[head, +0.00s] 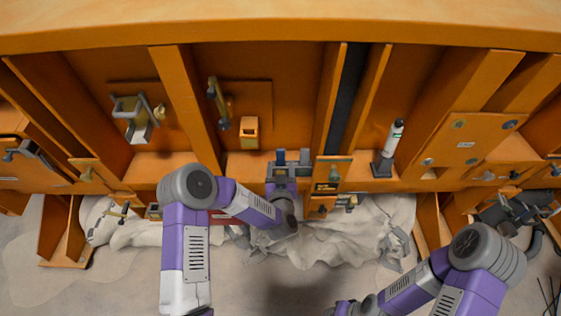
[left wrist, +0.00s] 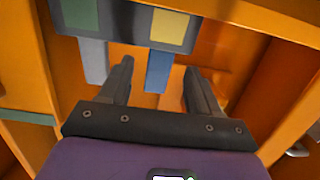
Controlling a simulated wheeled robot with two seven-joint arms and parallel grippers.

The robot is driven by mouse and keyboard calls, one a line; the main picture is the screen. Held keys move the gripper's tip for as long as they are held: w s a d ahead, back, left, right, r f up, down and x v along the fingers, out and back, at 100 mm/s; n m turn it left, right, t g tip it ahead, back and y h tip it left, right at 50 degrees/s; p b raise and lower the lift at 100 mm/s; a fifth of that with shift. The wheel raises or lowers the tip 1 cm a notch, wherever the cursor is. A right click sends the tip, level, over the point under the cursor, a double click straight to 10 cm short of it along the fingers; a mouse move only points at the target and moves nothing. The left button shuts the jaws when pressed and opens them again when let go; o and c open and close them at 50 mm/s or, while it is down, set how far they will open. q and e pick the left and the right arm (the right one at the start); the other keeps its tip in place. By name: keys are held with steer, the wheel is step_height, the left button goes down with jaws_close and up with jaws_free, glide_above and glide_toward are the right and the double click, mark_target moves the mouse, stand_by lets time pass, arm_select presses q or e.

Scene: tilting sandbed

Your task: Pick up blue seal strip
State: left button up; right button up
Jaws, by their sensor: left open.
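The blue seal strip (left wrist: 158,72) shows in the left wrist view, hanging below a dark holder plate with a yellow patch (left wrist: 169,28). My left gripper (left wrist: 158,66) is open, with one finger on each side of the strip in the picture. I see gaps between the strip and both fingers; the depth between them is hard to judge.
A paler grey-blue strip (left wrist: 93,60) hangs left of the blue one, under a green patch (left wrist: 80,16). The orange frame (head: 190,90) has upright ribs and small fittings. A white-and-black tool (head: 390,145) stands right of my left gripper. Crumpled pale sheeting (head: 345,235) lies below.

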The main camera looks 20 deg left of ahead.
mark_target(281, 161)
arm_select(q)
steer(key=x, duration=0.4)
steer(key=shift+w, duration=0.2)
steer(key=c, duration=1.1)
step_height(281, 161, up, 10)
steer(key=shift+p, duration=0.65)
